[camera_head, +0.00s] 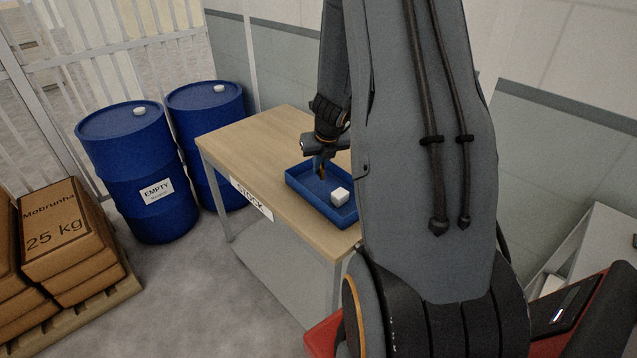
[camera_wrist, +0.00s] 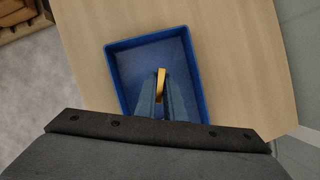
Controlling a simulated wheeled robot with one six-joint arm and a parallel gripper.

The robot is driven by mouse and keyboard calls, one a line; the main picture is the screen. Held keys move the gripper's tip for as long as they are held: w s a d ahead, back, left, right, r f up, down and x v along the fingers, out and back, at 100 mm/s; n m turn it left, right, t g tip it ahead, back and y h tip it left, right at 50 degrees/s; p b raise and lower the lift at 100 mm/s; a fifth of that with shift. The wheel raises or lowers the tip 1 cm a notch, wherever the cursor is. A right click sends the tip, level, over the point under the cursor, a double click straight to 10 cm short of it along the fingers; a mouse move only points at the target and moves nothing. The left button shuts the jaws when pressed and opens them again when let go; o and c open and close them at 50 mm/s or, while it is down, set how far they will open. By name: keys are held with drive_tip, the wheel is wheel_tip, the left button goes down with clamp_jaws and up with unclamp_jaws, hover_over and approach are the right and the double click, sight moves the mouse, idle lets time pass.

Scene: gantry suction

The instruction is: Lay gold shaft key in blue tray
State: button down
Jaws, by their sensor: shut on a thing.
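The blue tray (camera_head: 300,184) sits on the wooden table, partly hidden by my arm in the head view. It also shows in the wrist view (camera_wrist: 124,80). My gripper (camera_wrist: 160,88) is over the tray and shut on the gold shaft key (camera_wrist: 160,80), which sticks out past the fingertips. In the head view my gripper (camera_head: 318,168) hangs over the tray's far-left part. The key is too small there to make out clearly. I cannot tell whether the key touches the tray floor.
A white block (camera_head: 340,196) stands in the near part of the tray. The table (camera_head: 250,140) is bare left of the tray and carries a STOCK label (camera_head: 251,199).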

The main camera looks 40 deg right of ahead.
sight(320, 176)
drive_tip(key=shift+f+b, duration=2)
drive_tip(key=shift+f, duration=0.2)
drive_tip(key=c, duration=1.8)
unclamp_jaws()
drive_tip(key=shift+c, duration=0.2)
drive_tip(key=shift+r, duration=0.15)
